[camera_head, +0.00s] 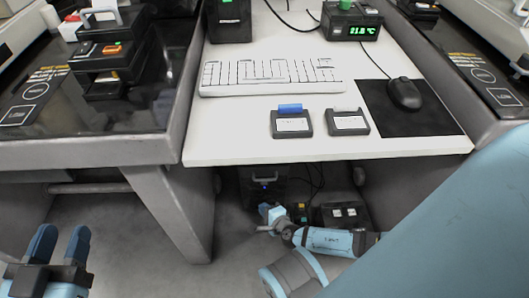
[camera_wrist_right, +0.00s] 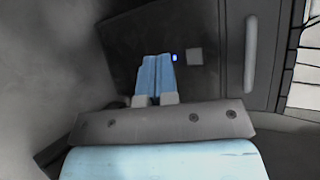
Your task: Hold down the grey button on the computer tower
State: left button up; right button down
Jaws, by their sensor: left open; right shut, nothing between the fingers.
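The dark computer tower (camera_head: 285,190) stands on the floor under the white desk, partly hidden by the desk and my right arm. In the right wrist view its front (camera_wrist_right: 215,85) fills the middle. The grey button (camera_wrist_right: 195,57) is a small square there, just right of a lit blue light (camera_wrist_right: 175,58). My right gripper (camera_wrist_right: 157,57) is shut and empty, its fingertips left of the light and button; I cannot tell whether they touch the panel. In the head view it (camera_head: 266,210) is low before the tower. My left gripper (camera_head: 62,232) is open and empty at the lower left.
The white desk (camera_head: 230,145) overhangs the tower and carries a keyboard (camera_head: 270,76), a mouse (camera_head: 404,94) and small boxes. A grey table leg (camera_head: 180,210) stands left of the tower. A dark box (camera_head: 340,215) and cables are on its right. A light vertical handle (camera_wrist_right: 251,55) is on the tower front.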

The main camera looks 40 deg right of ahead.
aim_at(264, 183)
pick_arm(q)
jog(key=shift+w+a+r+m+b, duration=0.15)
jog(key=shift+m+b, duration=0.25)
jog(key=shift+b, duration=0.05)
pick_arm(e)
jog(key=w+d, duration=0.3)
jog(key=w, duration=0.2)
jog(key=shift+w+d, duration=0.3)
jog(key=shift+w, duration=0.05)
pick_arm(q)
jog(key=shift+w+t, duration=0.1)
jog(key=shift+t, duration=0.2)
dwell(0.3)
dwell(0.7)
jog(key=shift+r, duration=0.1)
pick_arm(e)
jog(key=shift+w+d, duration=0.15)
jog(key=shift+w, duration=0.15)
